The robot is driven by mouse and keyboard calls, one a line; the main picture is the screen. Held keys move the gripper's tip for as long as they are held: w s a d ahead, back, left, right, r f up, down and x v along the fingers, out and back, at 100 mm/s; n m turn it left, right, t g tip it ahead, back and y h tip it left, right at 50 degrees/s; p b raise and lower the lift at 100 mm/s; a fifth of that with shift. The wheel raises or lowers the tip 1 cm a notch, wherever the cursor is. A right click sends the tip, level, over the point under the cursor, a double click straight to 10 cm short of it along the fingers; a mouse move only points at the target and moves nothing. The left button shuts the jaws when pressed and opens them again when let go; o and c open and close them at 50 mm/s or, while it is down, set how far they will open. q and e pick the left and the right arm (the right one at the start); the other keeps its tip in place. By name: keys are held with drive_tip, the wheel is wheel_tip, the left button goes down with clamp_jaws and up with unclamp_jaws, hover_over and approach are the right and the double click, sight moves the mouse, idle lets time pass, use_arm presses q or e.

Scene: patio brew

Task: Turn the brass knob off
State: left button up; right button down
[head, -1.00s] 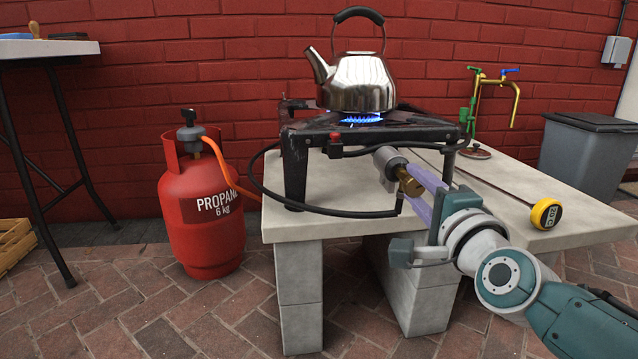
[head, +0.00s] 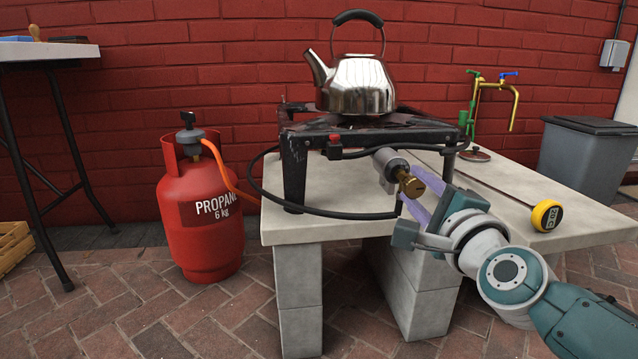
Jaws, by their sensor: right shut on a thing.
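The brass knob (head: 410,183) sits at the front of the black gas burner (head: 345,135), on a grey metal valve body (head: 388,163). My right gripper (head: 416,194) is at the knob, its pale purple fingers on either side and shut on it. Part of the knob is hidden by the fingers. A steel kettle (head: 358,85) stands on the burner, and no flame shows beneath it. My left gripper is out of view.
A red propane cylinder (head: 199,215) stands left of the stone bench (head: 480,180), its orange hose running toward the burner. A black hose loops in front of the burner. A grey bin (head: 585,155) stands behind.

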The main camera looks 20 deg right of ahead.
drive_tip(key=shift+c, duration=2.3)
unclamp_jaws()
drive_tip(key=shift+s, duration=0.15)
drive_tip(key=shift+s+a+r+p, duration=0.1)
drive_tip(key=shift+s+p, duration=0.25)
drive_tip(key=shift+p, duration=0.05)
drive_tip(key=p+v, duration=0.3)
drive_tip(key=v, duration=0.6)
